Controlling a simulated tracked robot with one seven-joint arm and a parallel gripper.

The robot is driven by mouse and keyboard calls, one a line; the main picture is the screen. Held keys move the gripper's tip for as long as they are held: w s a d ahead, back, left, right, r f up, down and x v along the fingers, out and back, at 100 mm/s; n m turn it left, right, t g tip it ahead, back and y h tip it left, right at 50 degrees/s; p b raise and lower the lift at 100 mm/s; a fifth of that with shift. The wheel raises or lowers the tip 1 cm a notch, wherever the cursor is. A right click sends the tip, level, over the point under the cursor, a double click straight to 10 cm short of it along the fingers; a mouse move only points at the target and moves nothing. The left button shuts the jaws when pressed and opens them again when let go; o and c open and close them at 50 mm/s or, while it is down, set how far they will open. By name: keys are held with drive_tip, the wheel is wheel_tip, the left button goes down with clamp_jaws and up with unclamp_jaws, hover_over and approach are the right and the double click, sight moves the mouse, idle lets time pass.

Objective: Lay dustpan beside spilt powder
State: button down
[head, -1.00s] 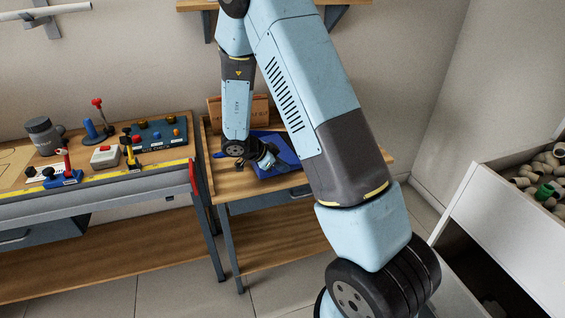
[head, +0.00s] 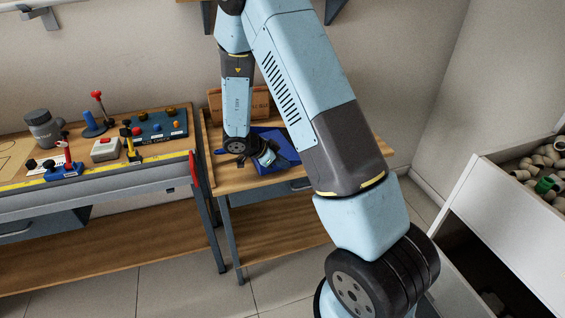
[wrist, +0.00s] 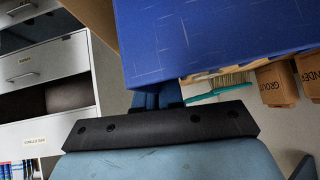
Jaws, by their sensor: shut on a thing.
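The dustpan (head: 286,153) is blue and shows at the small wooden table (head: 228,181), partly covered by my arm. My gripper (head: 267,155) is shut on it. In the wrist view the dustpan (wrist: 215,38) is a large, scuffed blue surface filling the upper right. There its near end meets my gripper (wrist: 157,98), partly behind a black bar of my wrist. I cannot tell whether the dustpan touches the tabletop. I cannot make out the spilt powder in either view.
Cardboard boxes (wrist: 275,83) and a teal item (wrist: 217,91) show in the wrist view. A workbench with a red lever (head: 97,95) and a grey jar (head: 43,129) stands left. A white bin of pipe fittings (head: 490,185) stands right. Floor shows between them.

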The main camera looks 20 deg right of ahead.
drive_tip(key=c, duration=1.2)
unclamp_jaws()
drive_tip(key=v, duration=1.3)
drive_tip(key=shift+a+r, duration=0.3)
